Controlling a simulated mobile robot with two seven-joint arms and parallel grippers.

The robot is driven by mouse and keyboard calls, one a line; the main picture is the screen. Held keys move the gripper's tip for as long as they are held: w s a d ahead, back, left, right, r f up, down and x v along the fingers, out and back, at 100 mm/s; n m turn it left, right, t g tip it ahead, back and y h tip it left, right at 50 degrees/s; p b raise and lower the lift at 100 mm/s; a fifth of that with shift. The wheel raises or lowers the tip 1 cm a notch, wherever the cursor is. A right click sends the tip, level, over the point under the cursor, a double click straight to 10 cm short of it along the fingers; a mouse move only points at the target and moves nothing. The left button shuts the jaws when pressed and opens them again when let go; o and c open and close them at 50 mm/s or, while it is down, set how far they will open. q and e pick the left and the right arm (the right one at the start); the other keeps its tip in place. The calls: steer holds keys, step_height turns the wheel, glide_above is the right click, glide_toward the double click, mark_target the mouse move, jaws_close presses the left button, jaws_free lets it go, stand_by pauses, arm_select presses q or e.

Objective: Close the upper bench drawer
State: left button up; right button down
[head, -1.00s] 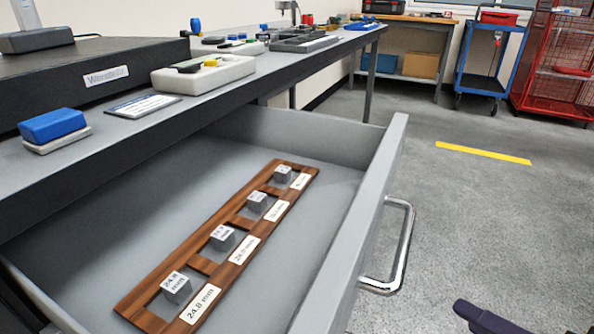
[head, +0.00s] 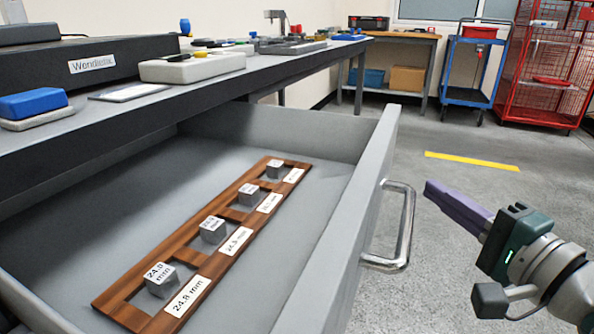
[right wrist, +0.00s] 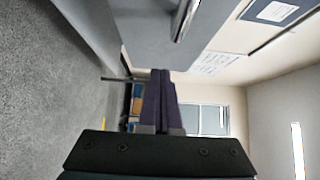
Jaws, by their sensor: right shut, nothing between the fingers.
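The upper bench drawer (head: 372,190) is grey and stands pulled far out from the bench. Its silver bar handle (head: 408,225) is on the front face, and a handle also shows at the top of the right wrist view (right wrist: 186,18). Inside lies a wooden tray (head: 150,287) with several labelled metal blocks. My right gripper (head: 430,188) is shut and empty, its purple fingers just right of the handle and apart from it. The fingers also show in the right wrist view (right wrist: 160,75), pointing along the drawer front. My left gripper is not in view.
The bench top (head: 130,112) carries a blue block (head: 33,104), a white tray (head: 193,66) and other tools. A blue cart (head: 468,75) and red cage (head: 548,75) stand far back. The floor right of the drawer is clear.

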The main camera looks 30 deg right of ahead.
mark_target(404, 186)
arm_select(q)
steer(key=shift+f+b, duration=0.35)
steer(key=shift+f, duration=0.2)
arm_select(e)
steer(key=shift+w+a, duration=0.45)
steer(key=shift+w, duration=0.25)
steer(key=shift+w+a, duration=0.4)
steer(key=shift+w, duration=0.3)
steer(key=shift+w+a, duration=0.45)
steer(key=shift+w, duration=0.25)
steer(key=shift+w, duration=0.1)
